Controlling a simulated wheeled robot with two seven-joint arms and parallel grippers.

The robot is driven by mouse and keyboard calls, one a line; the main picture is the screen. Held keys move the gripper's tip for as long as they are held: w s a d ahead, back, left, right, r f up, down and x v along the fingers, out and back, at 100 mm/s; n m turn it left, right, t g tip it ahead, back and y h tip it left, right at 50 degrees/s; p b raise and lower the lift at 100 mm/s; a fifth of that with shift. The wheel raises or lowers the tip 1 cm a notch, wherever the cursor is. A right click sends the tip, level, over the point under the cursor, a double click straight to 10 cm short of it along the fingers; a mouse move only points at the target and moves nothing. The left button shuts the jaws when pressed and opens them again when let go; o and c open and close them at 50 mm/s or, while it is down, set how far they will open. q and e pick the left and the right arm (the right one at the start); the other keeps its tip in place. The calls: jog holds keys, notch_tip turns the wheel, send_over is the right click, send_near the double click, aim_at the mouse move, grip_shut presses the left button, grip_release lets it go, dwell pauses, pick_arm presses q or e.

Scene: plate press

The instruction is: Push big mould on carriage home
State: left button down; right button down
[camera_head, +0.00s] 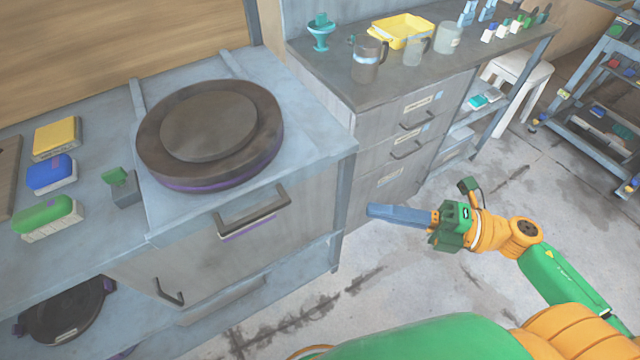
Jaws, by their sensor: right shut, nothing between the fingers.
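The big mould (208,135) is a dark, round, thick disc with a raised round top and a purple lower rim. It lies flat on a pale blue-grey carriage surface (305,135), near the front edge of the bench. A dark bar handle (253,209) is on the front face below it. My right gripper (372,210) is shut and empty, its blue fingers pointing left. It is in the air to the right of the bench, in front of the drawer cabinet, well apart from the mould. My left gripper is not in view.
Yellow (56,138), blue (51,173) and green (47,216) blocks lie left of the mould, with a small green-topped grey block (124,187) close by. A drawer cabinet (385,160) with jugs and a yellow tub (403,29) stands right. Floor is open in front.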

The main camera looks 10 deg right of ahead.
jog(key=p, duration=0.2)
send_near(292, 178)
jog(key=s+a, duration=0.1)
jog(key=a, duration=0.3)
jog(key=shift+w+a, duration=0.3)
jog(key=shift+w, duration=0.6)
jog(key=shift+w+a, duration=0.3)
jog(key=shift+w, duration=0.65)
